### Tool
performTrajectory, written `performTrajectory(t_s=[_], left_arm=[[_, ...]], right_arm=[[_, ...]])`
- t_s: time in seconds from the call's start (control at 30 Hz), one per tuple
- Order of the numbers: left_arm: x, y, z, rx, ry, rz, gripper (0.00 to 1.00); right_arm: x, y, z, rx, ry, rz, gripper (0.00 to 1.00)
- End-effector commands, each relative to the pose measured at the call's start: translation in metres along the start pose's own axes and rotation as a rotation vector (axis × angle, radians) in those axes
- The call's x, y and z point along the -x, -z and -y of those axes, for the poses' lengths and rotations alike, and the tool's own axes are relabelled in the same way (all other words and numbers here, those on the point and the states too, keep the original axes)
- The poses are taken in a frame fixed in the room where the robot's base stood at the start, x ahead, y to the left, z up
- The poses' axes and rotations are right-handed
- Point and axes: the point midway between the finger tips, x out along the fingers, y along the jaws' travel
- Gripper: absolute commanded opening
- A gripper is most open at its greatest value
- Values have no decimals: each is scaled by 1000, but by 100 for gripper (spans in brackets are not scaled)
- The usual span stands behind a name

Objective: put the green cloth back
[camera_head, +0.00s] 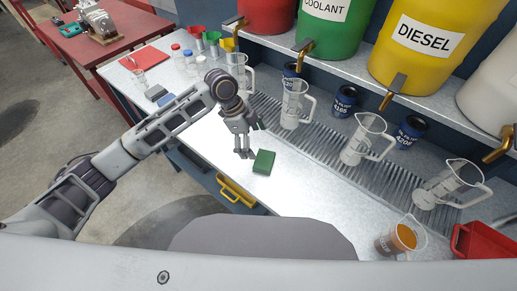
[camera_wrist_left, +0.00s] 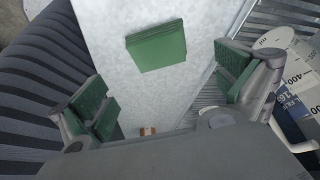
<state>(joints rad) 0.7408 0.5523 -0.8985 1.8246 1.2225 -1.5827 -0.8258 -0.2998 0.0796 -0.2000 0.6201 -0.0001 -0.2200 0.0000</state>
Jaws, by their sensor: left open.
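The green cloth (camera_head: 264,162) lies folded into a small flat block on the metal worktop (camera_head: 190,140), close to its front edge. It also shows in the left wrist view (camera_wrist_left: 157,45), flat on the bare metal. My left gripper (camera_head: 244,154) points down just left of the cloth in the head view. Its green-padded fingers are spread wide in the wrist view (camera_wrist_left: 165,88), with nothing between them, and the cloth lies beyond them. My right gripper is in neither view.
Clear measuring jugs (camera_head: 295,106) and dark blue cans (camera_head: 345,101) stand along the ribbed drain strip (camera_head: 320,155). A red cloth (camera_head: 144,59) and dark folded pieces (camera_head: 160,94) lie further left. A jug with orange liquid (camera_head: 402,238) and red tray (camera_head: 485,240) stand at right.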

Motion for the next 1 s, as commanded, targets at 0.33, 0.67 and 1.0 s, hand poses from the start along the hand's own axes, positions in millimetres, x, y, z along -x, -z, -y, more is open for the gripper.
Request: performTrajectory(t_s=[0.33, 0.67, 1.0], left_arm=[[30, 0, 0, 1, 0, 1, 100], [32, 0, 0, 1, -1, 0, 100], [32, 0, 0, 1, 0, 0, 100]], right_arm=[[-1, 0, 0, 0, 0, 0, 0], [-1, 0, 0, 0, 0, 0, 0], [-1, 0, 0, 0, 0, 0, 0]])
